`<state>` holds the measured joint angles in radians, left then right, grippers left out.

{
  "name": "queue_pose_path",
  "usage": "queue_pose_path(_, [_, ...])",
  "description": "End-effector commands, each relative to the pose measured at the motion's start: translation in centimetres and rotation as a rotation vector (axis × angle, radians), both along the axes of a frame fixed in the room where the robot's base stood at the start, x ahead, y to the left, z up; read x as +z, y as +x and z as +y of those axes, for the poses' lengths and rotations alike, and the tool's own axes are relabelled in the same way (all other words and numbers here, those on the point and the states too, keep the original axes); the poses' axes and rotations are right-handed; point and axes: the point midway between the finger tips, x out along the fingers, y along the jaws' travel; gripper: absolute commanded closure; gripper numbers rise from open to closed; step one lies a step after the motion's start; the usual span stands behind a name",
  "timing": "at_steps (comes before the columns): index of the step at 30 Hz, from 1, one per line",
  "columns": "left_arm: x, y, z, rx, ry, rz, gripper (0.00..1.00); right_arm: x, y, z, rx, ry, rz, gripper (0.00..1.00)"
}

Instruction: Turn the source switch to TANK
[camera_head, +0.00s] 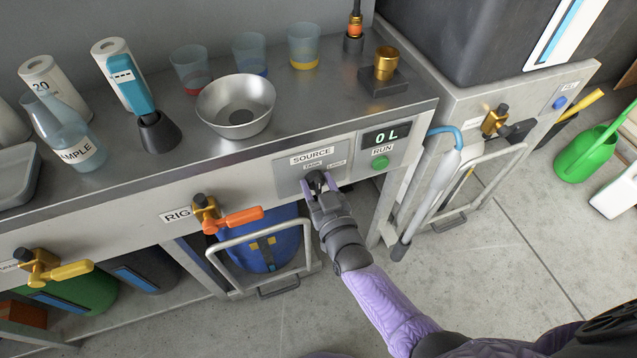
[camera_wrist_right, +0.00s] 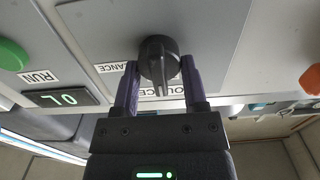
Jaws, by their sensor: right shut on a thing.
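The source switch (camera_wrist_right: 158,55) is a dark rotary knob on the grey front panel (camera_wrist_right: 95,30), below the SOURCE label (camera_head: 312,157) in the head view. My right gripper (camera_head: 317,188) reaches it from the front. The LANCE label shows beside the knob, and the fingers partly cover the TANK side. My left gripper is out of view.
A green RUN button (camera_head: 380,162) and a small display (camera_head: 386,137) sit right of the switch. An orange-handled RIG valve (camera_head: 232,219) sticks out to the left. A metal bowl (camera_head: 236,105) and several cups stand on the bench above. A blue drum (camera_head: 268,245) is below.

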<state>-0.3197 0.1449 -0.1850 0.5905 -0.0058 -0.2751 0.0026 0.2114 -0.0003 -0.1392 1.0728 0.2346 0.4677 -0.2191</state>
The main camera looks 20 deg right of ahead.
Motion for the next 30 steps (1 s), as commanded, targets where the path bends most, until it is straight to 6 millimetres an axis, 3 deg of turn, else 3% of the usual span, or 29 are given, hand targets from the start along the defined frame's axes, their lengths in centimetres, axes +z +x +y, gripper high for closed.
queue_pose_path(9, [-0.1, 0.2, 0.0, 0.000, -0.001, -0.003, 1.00, -0.1, -0.1, 0.0, 0.001, -0.002, 0.004, 1.00])
queue_pose_path(10, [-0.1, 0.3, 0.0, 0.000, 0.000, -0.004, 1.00, -0.1, -0.1, 0.0, 0.001, -0.002, 0.004, 0.38])
queue_pose_path(14, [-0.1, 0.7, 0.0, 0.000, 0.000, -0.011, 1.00, -0.1, 0.0, 0.0, 0.001, -0.002, 0.002, 0.11])
queue_pose_path(23, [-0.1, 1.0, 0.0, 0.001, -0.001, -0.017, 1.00, 0.0, -0.2, 0.0, 0.000, -0.001, 0.001, 0.09])
queue_pose_path(26, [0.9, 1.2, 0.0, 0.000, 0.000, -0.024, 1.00, 0.4, -1.8, -0.1, 0.001, -0.001, 0.001, 0.09])
queue_pose_path(30, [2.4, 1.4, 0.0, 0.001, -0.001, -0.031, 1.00, 0.5, -5.5, -0.2, 0.001, -0.002, 0.002, 0.09])
